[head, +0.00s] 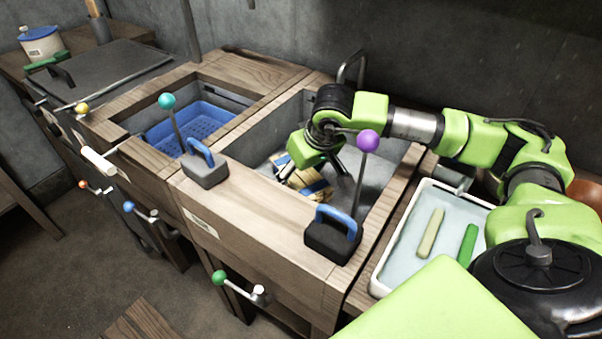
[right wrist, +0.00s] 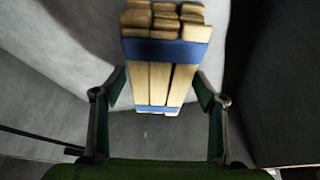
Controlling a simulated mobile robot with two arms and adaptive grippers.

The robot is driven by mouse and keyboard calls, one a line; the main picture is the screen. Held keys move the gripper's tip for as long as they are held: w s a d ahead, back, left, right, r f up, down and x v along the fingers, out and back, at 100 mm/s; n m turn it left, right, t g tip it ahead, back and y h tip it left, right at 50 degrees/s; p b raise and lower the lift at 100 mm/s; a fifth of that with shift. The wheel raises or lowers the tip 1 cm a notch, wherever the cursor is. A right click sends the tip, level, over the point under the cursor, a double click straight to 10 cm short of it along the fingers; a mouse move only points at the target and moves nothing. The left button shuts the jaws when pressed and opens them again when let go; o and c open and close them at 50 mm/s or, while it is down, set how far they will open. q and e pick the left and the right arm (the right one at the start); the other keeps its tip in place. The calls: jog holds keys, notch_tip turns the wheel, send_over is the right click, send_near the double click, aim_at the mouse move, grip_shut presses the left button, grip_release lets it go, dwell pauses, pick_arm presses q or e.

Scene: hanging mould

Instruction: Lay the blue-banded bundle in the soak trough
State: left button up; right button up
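The blue-banded bundle (head: 316,188) of pale wooden slats lies in the deep grey basin (head: 258,137). In the right wrist view the bundle (right wrist: 166,62) shows two blue bands and points away from me. My right gripper (head: 338,168) reaches down into the basin over the bundle. In the right wrist view its fingers (right wrist: 160,92) are apart, one on each side of the bundle's near end, with a gap visible on the left. Part of the bundle is hidden by the gripper in the head view. My left gripper is not in view. Which vessel is the soak trough is not marked.
A blue perforated crate (head: 203,122) sits in the left opening. Blue-handled blocks (head: 333,238) and upright knobbed levers (head: 368,141) stand along the front rim.

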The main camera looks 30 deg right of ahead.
aim_at(308, 180)
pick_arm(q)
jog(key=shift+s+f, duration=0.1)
pick_arm(e)
jog(key=shift+r, duration=0.1)
jog(key=p+v, duration=0.1)
jog(key=v, duration=0.5)
jog(key=shift+r, duration=0.25)
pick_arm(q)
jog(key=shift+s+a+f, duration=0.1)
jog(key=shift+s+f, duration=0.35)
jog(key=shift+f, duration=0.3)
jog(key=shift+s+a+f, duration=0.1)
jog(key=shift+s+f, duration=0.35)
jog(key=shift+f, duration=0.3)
pick_arm(e)
jog(key=shift+s+r, duration=0.3)
jog(key=shift+r, duration=0.2)
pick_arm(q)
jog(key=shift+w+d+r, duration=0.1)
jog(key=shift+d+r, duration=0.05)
